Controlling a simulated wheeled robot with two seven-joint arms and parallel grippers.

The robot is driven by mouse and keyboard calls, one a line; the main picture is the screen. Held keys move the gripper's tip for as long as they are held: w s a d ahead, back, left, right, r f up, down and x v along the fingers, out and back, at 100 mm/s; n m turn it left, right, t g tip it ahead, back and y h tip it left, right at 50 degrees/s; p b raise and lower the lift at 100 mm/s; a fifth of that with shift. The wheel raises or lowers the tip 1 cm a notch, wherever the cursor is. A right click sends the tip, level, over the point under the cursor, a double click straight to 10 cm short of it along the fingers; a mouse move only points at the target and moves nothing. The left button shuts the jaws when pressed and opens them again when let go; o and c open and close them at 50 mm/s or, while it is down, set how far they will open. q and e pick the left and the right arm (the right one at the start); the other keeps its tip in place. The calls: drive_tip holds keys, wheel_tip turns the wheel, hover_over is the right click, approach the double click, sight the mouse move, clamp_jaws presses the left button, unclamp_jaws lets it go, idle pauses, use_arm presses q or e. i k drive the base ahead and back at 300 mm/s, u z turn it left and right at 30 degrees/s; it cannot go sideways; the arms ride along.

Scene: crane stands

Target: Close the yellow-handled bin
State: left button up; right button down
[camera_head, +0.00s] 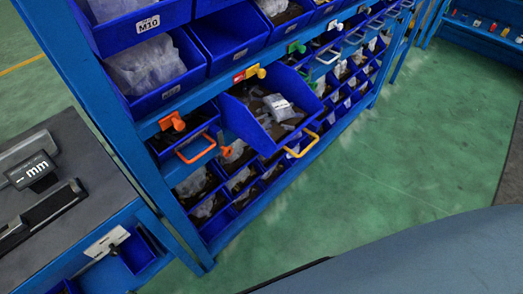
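The bin with the yellow handle (302,145) is a blue open-topped bin (247,122) on the middle level of the blue rack. It is pulled out and juts forward past the neighbouring bins, tilted down toward its front. Inside it are dark small parts and clear bags with a white label (279,107). A yellow knob (256,71) sits on the rail above it. Neither of my grippers is in the head view, so their state is hidden.
An orange-handled bin (197,148) sits to its left, with an orange knob (173,121) above. Green- and white-handled bins (329,57) continue to the right. A workbench (75,190) with a caliper stands at left. Green floor (370,190) is open in front of the rack.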

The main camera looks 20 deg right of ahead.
sight(244, 112)
drive_tip(key=u, duration=1.2)
drive_tip(key=k, duration=1.05)
drive_tip(key=z, duration=1.1)
drive_tip(key=i, duration=0.5)
drive_tip(key=u, duration=0.05)
